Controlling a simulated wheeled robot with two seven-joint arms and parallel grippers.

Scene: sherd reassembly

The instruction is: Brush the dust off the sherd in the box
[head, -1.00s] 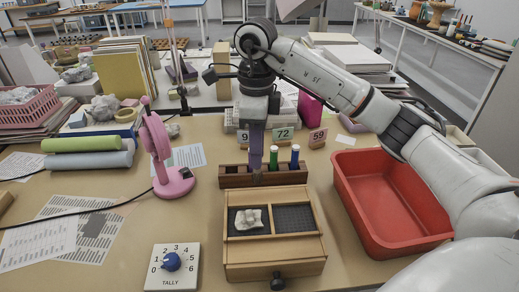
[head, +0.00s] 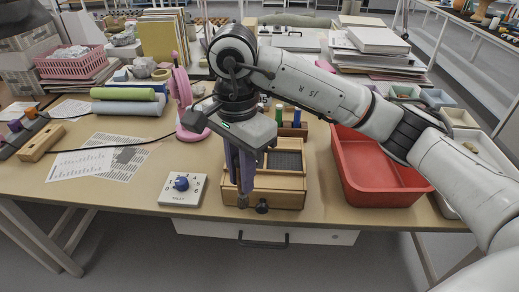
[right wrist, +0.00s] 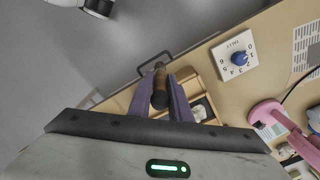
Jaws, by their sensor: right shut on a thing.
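The shallow wooden box (head: 285,198) stands on the table, with a dark-meshed compartment on the right. My right gripper (head: 240,187) hangs over its front left part and covers the left compartment in the head view. It is shut on a brown-handled tool, apparently the brush (right wrist: 160,92), whose dark end faces the wrist camera. A little of the tool shows below the purple fingers (head: 243,202). The pale sherd (right wrist: 199,112) shows partly beside a finger in the right wrist view. Dust on it is too small to tell.
Behind the box is a rack (head: 293,130) with green- and blue-topped tools. A red tray (head: 378,185) stands to the right. A tally counter (head: 182,189) lies left of the box, and a pink lamp (head: 182,90) stands behind it.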

